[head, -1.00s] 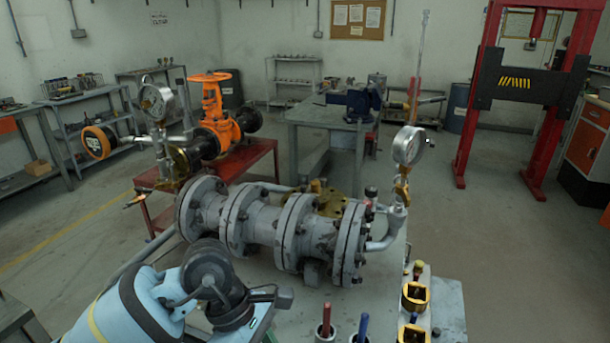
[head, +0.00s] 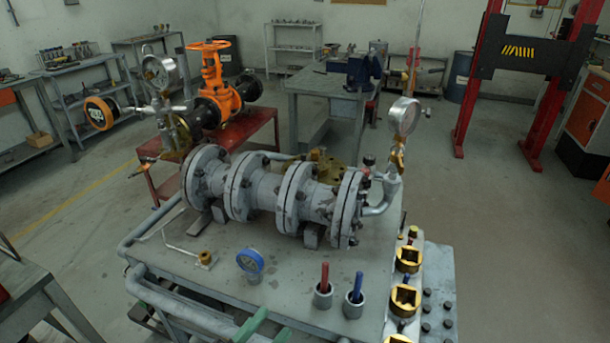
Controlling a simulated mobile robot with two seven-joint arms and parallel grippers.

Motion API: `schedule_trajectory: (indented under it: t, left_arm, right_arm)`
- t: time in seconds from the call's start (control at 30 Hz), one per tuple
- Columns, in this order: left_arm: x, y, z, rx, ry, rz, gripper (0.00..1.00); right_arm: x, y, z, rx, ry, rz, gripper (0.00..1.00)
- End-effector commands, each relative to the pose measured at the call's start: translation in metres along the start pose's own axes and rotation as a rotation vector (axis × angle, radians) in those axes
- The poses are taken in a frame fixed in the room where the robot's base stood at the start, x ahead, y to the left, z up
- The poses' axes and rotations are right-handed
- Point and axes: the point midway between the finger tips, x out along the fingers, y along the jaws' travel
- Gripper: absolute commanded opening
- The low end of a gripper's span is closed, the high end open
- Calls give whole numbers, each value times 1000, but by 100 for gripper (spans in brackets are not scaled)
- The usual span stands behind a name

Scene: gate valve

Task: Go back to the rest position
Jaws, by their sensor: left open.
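The grey flanged gate valve assembly (head: 275,198) lies across the grey cart top (head: 210,285) in the middle of the head view. A pressure gauge (head: 405,117) stands at its right end. Another gauge (head: 158,72) rises behind its left end. My left gripper (head: 281,319) shows only as two green fingers at the bottom edge. They are apart, with nothing visible between them, near the front of the cart and clear of the valve. The rest of it is cut off by the frame. My right gripper is out of view.
A blue gauge (head: 250,262) and red- and blue-handled tools (head: 325,275) in cups are near the cart's front. Brass sockets (head: 405,298) line its right side. An orange valve (head: 212,75) sits on a red table behind.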

Motion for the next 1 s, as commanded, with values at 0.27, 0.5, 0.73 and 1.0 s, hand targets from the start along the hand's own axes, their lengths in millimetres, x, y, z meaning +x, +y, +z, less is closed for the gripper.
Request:
schedule_trajectory:
  t: [0.27, 0.5, 0.73, 1.0]
  left_arm:
    - [-141, 69, 75, -573, -669, 26, 47]
    - [-258, 124, 76, -910, -1081, 39, 47]
    - [-301, 142, 66, -1027, -1225, 42, 47]
    - [-303, 142, 65, -1032, -1231, 42, 47]
  right_arm:
    - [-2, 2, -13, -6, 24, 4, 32]
    - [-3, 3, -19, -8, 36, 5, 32]
    - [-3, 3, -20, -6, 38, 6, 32]
    - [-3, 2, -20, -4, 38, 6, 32]
